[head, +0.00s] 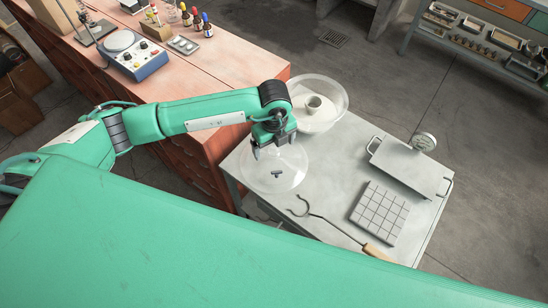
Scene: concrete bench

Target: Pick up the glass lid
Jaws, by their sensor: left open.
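The clear glass lid (296,170) lies on the grey concrete bench (335,170) at its left end. My right gripper is not in view.
A gridded tile block (380,212) and a wooden-handled hook (335,225) lie nearer.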

